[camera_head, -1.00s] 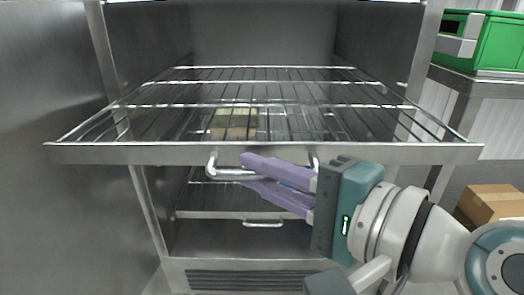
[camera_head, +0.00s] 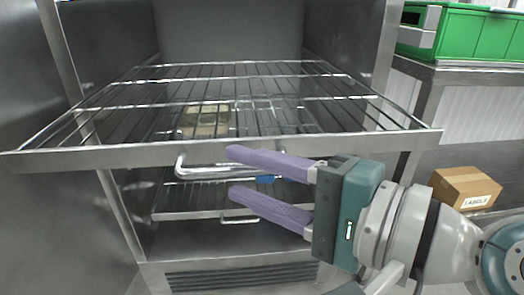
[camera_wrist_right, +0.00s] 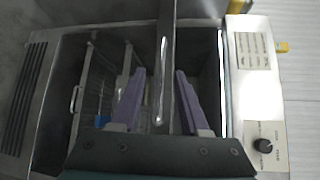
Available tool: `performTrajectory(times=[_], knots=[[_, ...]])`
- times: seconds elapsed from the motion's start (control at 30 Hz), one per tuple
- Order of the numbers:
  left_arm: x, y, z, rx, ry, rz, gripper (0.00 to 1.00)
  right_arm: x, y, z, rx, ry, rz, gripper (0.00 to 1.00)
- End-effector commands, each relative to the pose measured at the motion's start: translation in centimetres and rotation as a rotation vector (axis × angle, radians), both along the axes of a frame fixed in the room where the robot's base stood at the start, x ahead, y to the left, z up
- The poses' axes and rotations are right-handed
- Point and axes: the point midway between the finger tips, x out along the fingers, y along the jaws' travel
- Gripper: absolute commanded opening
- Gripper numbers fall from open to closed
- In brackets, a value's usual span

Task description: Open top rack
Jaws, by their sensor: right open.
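The top rack (camera_head: 90,157) is a metal wire shelf with a flat front bar, pulled well out of the steel cabinet. Its curved handle (camera_head: 182,170) hangs below the front bar. My right gripper (camera_head: 235,174) is open, its purple fingers apart just in front of and below the bar, by the handle. In the right wrist view the bar and handle (camera_wrist_right: 160,100) run between the two open fingers. My left gripper is not in view.
A lower rack (camera_head: 190,215) with its own small handle sits inside the cabinet (camera_head: 72,50). A pale container (camera_head: 205,120) shows through the top rack's wires. A green crate (camera_head: 470,35) stands on a side counter, with a cardboard box (camera_head: 465,186) below at right.

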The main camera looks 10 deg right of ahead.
Motion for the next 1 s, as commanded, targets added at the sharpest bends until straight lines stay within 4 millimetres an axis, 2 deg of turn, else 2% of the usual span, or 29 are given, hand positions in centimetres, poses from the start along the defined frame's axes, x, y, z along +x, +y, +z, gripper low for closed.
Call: performTrajectory(times=[0.1,0.33,0.77,0.87,0.97,1.0], knots=[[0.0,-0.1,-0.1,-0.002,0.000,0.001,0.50,-1.9,-1.9,0.2,-0.005,0.002,0.001,0.45],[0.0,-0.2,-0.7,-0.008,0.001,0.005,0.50,-4.2,-4.4,0.6,-0.004,0.001,0.000,0.45],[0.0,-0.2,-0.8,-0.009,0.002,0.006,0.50,-4.8,-4.9,1.0,0.001,-0.001,0.000,0.45],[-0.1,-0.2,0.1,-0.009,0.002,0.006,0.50,-5.1,-4.5,1.9,-0.024,-0.014,0.017,0.45],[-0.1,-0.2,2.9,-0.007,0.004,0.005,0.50,-6.4,-3.4,4.2,-0.115,-0.060,0.077,0.45],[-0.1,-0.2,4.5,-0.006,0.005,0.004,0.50,-7.1,-2.8,5.4,-0.177,-0.091,0.112,0.45]])
